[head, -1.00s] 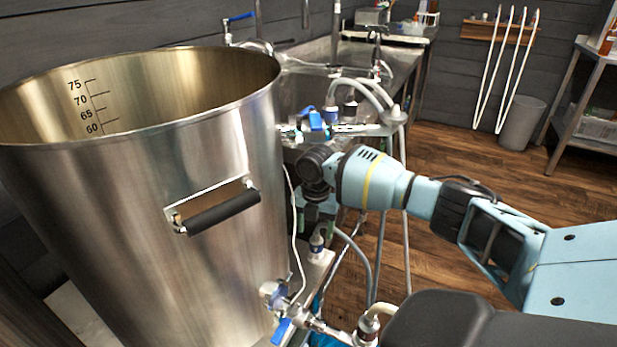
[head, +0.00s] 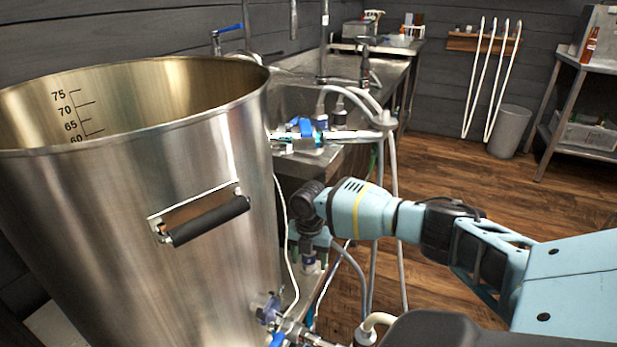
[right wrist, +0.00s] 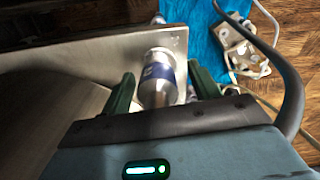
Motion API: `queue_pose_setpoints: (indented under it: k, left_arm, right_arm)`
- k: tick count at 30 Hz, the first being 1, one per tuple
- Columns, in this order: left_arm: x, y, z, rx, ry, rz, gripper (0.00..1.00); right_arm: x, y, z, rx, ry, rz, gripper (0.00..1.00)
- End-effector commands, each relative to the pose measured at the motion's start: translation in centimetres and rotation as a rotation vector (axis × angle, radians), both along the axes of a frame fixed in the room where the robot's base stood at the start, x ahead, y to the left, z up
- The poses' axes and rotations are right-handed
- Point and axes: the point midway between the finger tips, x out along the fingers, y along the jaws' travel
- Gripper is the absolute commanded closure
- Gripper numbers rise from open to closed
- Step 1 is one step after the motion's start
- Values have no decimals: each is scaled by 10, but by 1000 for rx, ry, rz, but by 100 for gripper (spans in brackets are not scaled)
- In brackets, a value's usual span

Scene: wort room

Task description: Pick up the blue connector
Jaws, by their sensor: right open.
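The blue connector (right wrist: 158,76) is a silvery cylinder with a blue band, seen in the right wrist view near a metal ledge. It also shows in the head view (head: 308,261), just below my right gripper (head: 310,236). In the right wrist view my right gripper (right wrist: 161,88) is open, with one green finger on each side of the connector. I see gaps between the fingers and the connector. The connector's lower end is partly hidden by the gripper body. My left gripper is not in view.
A large steel kettle (head: 150,215) with a black handle stands close left of my right gripper. Hoses and a pipe with a blue valve (head: 305,127) are behind it. A blue cloth (right wrist: 205,45) and a metal fitting (right wrist: 240,52) lie near the connector. Open floor is right.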

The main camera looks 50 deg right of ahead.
Motion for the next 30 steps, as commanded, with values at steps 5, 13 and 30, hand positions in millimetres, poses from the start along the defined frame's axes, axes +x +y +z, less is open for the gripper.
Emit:
queue_pose_setpoints:
  k: [5,13,30]
  left_arm:
    - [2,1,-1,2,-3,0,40]
    - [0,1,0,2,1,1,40]
    - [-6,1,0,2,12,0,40]
  right_arm:
    - [0,0,-5,0,0,-1,39]
    - [0,0,-4,0,0,0,57]
    - [0,0,-1,1,-2,0,93]
